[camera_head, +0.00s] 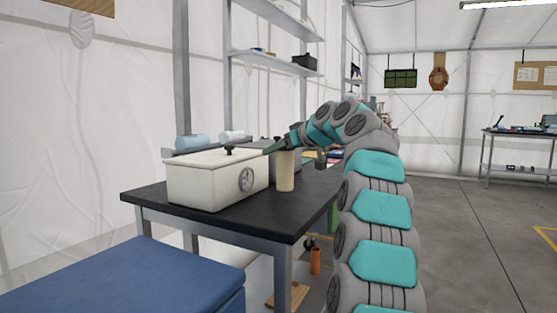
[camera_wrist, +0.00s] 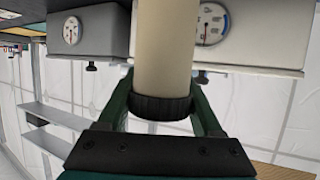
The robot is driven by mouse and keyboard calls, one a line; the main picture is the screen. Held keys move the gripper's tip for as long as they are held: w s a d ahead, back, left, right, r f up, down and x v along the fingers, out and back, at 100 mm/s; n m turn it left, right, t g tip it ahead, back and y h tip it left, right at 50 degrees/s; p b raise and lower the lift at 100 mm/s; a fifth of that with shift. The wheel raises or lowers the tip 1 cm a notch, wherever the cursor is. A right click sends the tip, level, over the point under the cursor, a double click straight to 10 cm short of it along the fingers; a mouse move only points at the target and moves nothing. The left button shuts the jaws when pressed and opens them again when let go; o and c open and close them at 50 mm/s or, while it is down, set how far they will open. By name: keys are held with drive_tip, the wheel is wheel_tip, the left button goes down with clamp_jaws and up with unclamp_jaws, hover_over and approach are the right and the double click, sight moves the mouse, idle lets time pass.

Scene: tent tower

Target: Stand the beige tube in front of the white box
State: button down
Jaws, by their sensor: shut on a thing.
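The beige tube (camera_head: 285,172) is upright at the right end of the white box (camera_head: 205,185) in the head view. In the wrist view the tube (camera_wrist: 163,50) has a dark ribbed cap and covers part of the white box (camera_wrist: 262,40) and its dial. My gripper (camera_head: 280,148) is at the tube's top end. In the wrist view the green fingers of my gripper (camera_wrist: 162,104) are shut on the cap from both sides. The tube's foot is close to the table top; I cannot tell whether it touches.
The boxes stand on a dark table (camera_head: 235,222). A grey box (camera_wrist: 95,35) is beside the white one. Blue (camera_head: 192,142) and white rolls lie behind. A blue case (camera_head: 130,280) is in front of the table. The table's front right is bare.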

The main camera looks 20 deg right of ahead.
drive_tip(key=shift+w+d+r, duration=0.1)
drive_tip(key=shift+w, duration=0.05)
drive_tip(key=shift+f, duration=1.8)
drive_tip(key=shift+f+b, duration=0.2)
drive_tip(key=shift+b, duration=0.1)
drive_tip(key=shift+c, duration=0.2)
unclamp_jaws()
drive_tip(key=shift+r, duration=0.15)
